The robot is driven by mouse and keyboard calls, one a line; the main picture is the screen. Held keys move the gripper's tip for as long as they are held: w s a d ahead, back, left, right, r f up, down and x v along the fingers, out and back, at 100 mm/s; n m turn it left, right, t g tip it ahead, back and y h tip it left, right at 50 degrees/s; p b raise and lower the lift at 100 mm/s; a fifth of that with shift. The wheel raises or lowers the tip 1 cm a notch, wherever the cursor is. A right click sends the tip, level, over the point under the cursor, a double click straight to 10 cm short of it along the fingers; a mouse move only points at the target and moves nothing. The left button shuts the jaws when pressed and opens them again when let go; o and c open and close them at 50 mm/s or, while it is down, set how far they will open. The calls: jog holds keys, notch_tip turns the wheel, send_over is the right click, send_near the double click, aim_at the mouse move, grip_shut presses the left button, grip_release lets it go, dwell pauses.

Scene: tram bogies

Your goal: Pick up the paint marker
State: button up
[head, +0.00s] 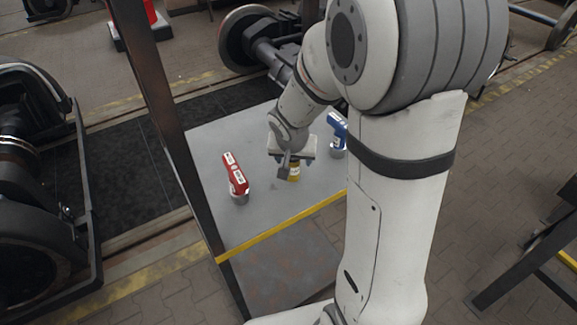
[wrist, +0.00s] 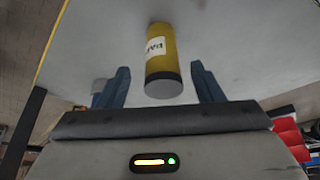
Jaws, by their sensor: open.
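The paint marker (wrist: 162,62) is a yellow cylinder with a white label, a dark band and a grey end. In the wrist view it lies between the two blue fingers of my gripper (wrist: 161,85), with a gap on each side. My gripper is open and holds nothing.
On the grey table (head: 215,150) a red tool with a white label (head: 235,176) stands left of my gripper. A blue tool (head: 338,130) stands to the right, partly behind my arm. A dark post (head: 165,100) rises at the table's left edge. The front of the tabletop is clear.

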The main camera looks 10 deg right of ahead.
aim_at(294, 164)
jog(key=shift+x, duration=2.35)
jog(key=shift+w, duration=0.1)
jog(key=shift+c, duration=0.2)
jog(key=c, duration=1.1)
